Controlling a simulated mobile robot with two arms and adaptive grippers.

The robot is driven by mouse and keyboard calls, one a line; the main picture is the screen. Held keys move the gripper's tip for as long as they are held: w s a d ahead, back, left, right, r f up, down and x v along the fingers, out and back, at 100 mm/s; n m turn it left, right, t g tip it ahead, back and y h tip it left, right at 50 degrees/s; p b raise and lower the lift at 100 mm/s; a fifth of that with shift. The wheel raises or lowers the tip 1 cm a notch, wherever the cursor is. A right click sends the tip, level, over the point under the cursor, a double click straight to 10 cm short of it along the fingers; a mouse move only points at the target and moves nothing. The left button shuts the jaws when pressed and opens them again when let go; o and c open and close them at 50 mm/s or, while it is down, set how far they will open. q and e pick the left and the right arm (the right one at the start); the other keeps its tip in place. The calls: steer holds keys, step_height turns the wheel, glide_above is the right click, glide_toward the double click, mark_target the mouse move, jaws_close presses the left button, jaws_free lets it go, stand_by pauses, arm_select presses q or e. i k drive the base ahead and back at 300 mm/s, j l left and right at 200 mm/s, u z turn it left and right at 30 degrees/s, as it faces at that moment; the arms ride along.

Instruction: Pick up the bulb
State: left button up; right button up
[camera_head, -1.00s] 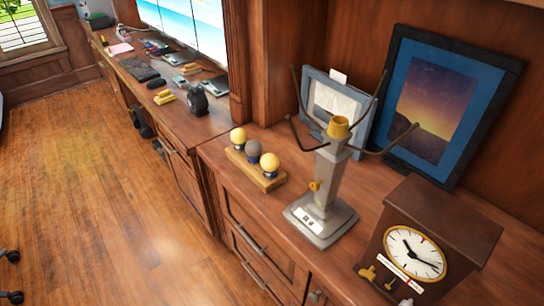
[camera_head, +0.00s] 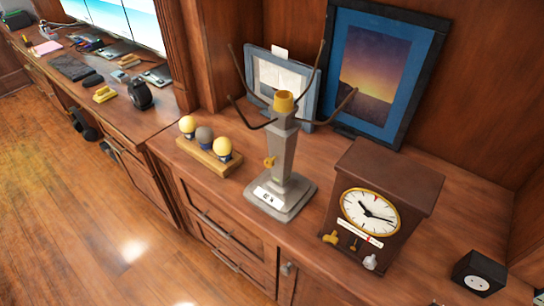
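Two yellow bulbs, one at the left (camera_head: 187,125) and one at the right (camera_head: 222,147), stand on a small wooden holder (camera_head: 205,159) on the cabinet top. A grey bulb (camera_head: 204,136) stands between them. To their right is a grey lamp-like stand (camera_head: 284,160) with a square base, a yellow socket on top and thin dark arms. I cannot tell which bulb the task means. Neither of my grippers is in view.
A clock (camera_head: 378,205) stands right of the stand, with a small black box (camera_head: 478,272) farther right. Picture frames (camera_head: 378,75) lean at the back. A desk with a keyboard (camera_head: 72,68) and monitors is at the upper left. The wooden floor (camera_head: 70,220) is clear.

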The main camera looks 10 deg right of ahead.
mark_target(222, 146)
steer(key=k+z, duration=0.2)
steer(key=z, duration=0.15)
steer(key=k+z, duration=0.2)
steer(key=z, duration=0.2)
